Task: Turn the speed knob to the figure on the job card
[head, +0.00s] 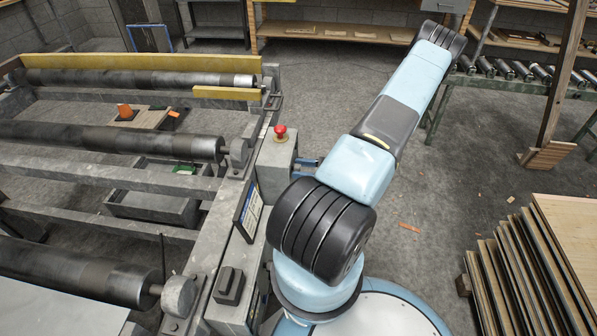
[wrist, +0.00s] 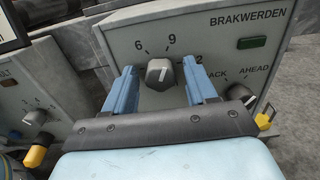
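The speed knob (wrist: 160,73) is a dark round knob on a grey control box. No label naming it shows. Figures 6 and 9 stand above it, and a 2 shows beside the right finger, which may hide another digit. Its white line points up and slightly right, near the 9. My gripper (wrist: 161,80) is open, with a blue finger on each side of the knob and a gap to both. In the head view my fingers (head: 307,164) show beside the box. A framed panel (head: 248,211), perhaps the job card, is unreadable there.
A second knob (wrist: 240,94) marked AHEAD and a green rectangle (wrist: 252,42) are to the right. Another panel at left has a knob (wrist: 36,118) and a yellow knob (wrist: 35,156). A red button (head: 280,131) tops the box. Sheet stacks (head: 530,265) stand at right.

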